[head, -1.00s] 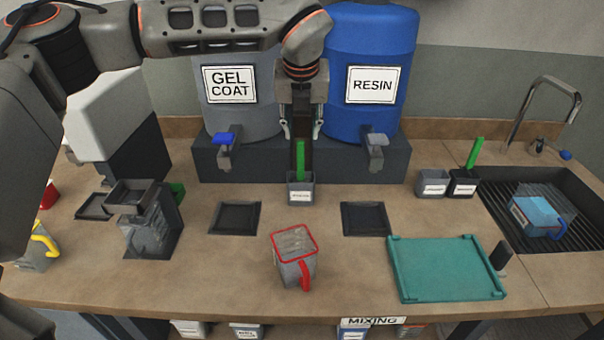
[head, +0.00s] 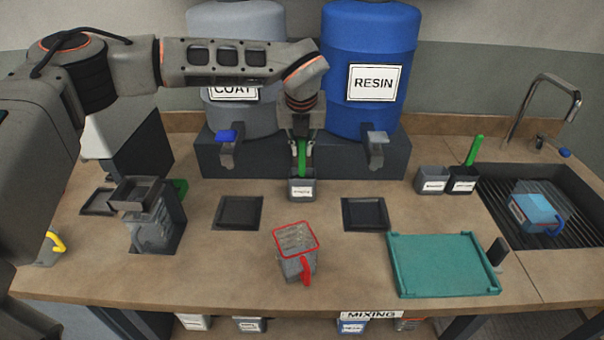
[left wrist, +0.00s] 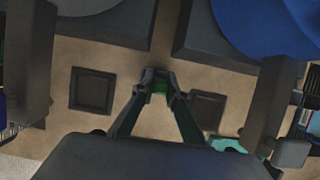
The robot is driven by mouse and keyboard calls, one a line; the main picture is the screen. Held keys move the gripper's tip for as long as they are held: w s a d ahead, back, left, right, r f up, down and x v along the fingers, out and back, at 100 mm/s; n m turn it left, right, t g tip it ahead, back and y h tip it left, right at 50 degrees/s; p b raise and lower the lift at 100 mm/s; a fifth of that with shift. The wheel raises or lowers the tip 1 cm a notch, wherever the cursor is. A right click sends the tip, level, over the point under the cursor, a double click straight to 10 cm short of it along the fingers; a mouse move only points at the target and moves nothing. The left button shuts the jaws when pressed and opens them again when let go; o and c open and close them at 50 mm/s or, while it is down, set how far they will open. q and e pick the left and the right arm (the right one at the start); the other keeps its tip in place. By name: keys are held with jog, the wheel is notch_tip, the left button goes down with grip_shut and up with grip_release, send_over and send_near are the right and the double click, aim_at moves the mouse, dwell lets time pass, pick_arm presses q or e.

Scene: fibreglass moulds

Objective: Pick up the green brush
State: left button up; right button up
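The green brush (head: 302,164) stands upright in a small grey labelled cup (head: 302,190) at the back middle of the bench, in front of the drums. My left gripper (head: 302,148) points straight down over the cup, its fingers closed in on both sides of the green handle. In the left wrist view the fingertips (left wrist: 160,84) meet a green patch between them, which is the brush (left wrist: 160,88). The brush's lower end is hidden in the cup. My right gripper is not in view.
A blue resin drum (head: 370,70) and grey gel coat drum (head: 235,60) stand close behind. A red-rimmed jug (head: 296,255) stands in front. Another green handle (head: 474,150) rises from a dark cup near the sink (head: 545,262). A teal tray (head: 443,265) lies front right.

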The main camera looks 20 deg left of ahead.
pick_arm(q)
grip_shut()
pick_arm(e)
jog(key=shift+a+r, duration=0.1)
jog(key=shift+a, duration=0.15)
pick_arm(q)
jog(key=shift+r, duration=0.6)
notch_tip(320, 180, up, 19)
jog(key=b, duration=0.1)
jog(key=shift+b, duration=0.35)
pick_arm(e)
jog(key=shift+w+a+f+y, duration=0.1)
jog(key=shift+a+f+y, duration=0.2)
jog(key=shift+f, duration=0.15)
pick_arm(q)
jog(key=shift+f, duration=0.1)
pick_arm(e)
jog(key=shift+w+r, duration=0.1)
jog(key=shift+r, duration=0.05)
